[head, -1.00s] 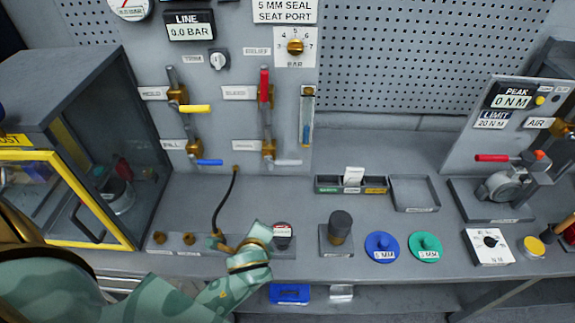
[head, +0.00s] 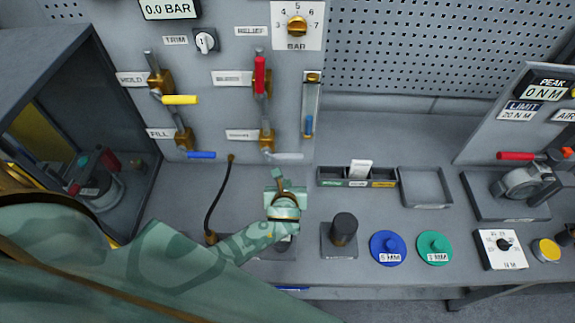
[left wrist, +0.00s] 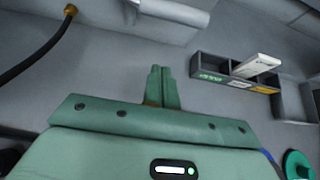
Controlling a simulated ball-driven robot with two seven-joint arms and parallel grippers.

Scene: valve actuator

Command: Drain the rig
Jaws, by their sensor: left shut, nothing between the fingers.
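The rig panel carries several brass valves. The lower right valve (head: 267,140) has a pale grey lever (head: 288,156) pointing right; its label is too blurred to read surely. The lever's pale end also shows at the top of the left wrist view (left wrist: 172,12). My left gripper (head: 276,174) is shut and empty, just below and in front of this lever, apart from it; its closed fingers stand upright in the left wrist view (left wrist: 160,72). A black hose (head: 216,198) runs from a brass port under the panel to a bench fitting (head: 211,238). The line display (head: 168,9) reads 0.0 BAR.
Upright red (head: 259,76), sideways yellow (head: 181,100) and blue (head: 201,155) levers crowd the panel. A divided bin (head: 330,180) and empty tray (head: 425,187) lie right. A dark-capped post (head: 343,232) stands near my forearm. A cabinet (head: 45,65) bounds the left.

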